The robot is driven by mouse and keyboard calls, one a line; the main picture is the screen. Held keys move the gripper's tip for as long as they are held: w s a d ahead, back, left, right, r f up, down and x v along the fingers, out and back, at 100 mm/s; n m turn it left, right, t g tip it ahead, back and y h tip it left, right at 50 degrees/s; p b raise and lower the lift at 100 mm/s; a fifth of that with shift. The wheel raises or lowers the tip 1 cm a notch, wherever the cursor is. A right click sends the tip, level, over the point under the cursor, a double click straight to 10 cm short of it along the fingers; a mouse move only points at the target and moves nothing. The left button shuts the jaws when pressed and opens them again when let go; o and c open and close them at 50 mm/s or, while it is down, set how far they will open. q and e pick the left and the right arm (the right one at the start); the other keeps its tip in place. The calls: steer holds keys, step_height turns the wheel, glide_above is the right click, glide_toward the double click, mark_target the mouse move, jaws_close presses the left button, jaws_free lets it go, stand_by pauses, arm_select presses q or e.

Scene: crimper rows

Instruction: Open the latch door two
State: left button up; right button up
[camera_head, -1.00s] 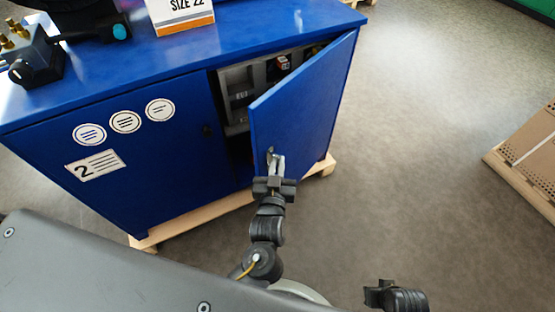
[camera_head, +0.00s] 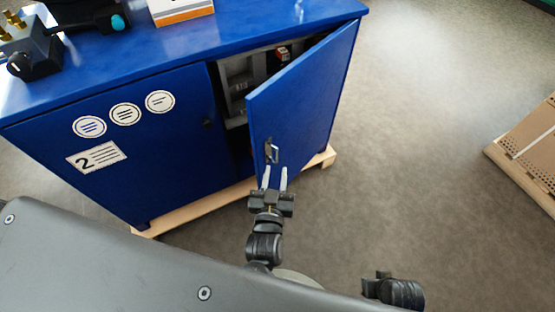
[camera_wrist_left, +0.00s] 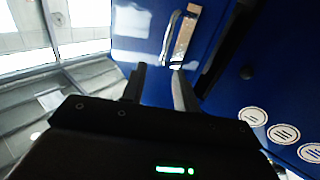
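The blue cabinet (camera_head: 120,170) bears a "2" label on its shut left door. Its right door (camera_head: 300,105) stands partly open, swung outward, with grey contents showing behind it. The door's metal latch handle (camera_head: 272,152) is near its free edge. My left gripper (camera_head: 275,172) is open, its two fingers apart just below and in front of the handle, with nothing between them. In the left wrist view the fingers (camera_wrist_left: 159,78) point toward the door (camera_wrist_left: 140,45), and the handle (camera_wrist_left: 180,38) lies beyond their tips. My right gripper (camera_head: 376,281) is at the lower right, partly shown; its fingers are unclear.
A wooden pallet base (camera_head: 190,213) runs under the cabinet. Black equipment (camera_head: 90,15) and an orange-white box (camera_head: 180,10) sit on the cabinet top. A brown box on a pallet (camera_head: 530,150) stands at the far right. The floor right of the door is clear.

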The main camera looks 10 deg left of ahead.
arm_select(q)
steer(key=s, duration=0.4)
steer(key=shift+d, duration=0.3)
arm_select(e)
steer(key=shift+w+f, duration=0.1)
steer(key=shift+w, duration=0.3)
